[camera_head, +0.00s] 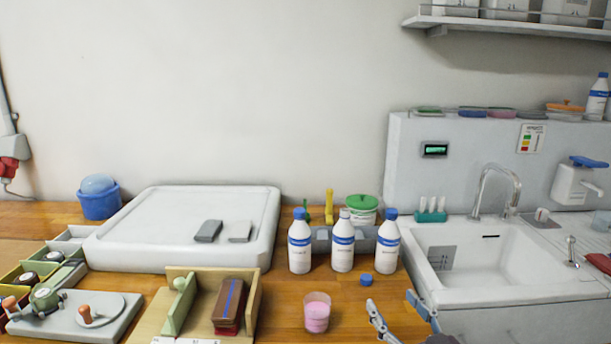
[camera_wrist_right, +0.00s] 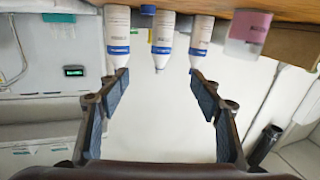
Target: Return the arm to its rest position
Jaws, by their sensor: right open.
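My right gripper (camera_head: 393,306) shows at the lower edge of the head view, in front of the counter's bottles. Its two fingers are spread apart with nothing between them. In the right wrist view the open fingers (camera_wrist_right: 160,77) point toward three white bottles, which appear upside down. The rest of my right arm is mostly out of the head view. My left arm and gripper do not show in either view.
Three bottles (camera_head: 342,247) stand on the wooden counter; the middle one shows no blue cap. A loose blue cap (camera_head: 366,280) and a pink cup (camera_head: 317,318) are nearby. A sink (camera_head: 525,293) is right, a wooden holder (camera_head: 254,300) and white tray (camera_head: 130,258) left.

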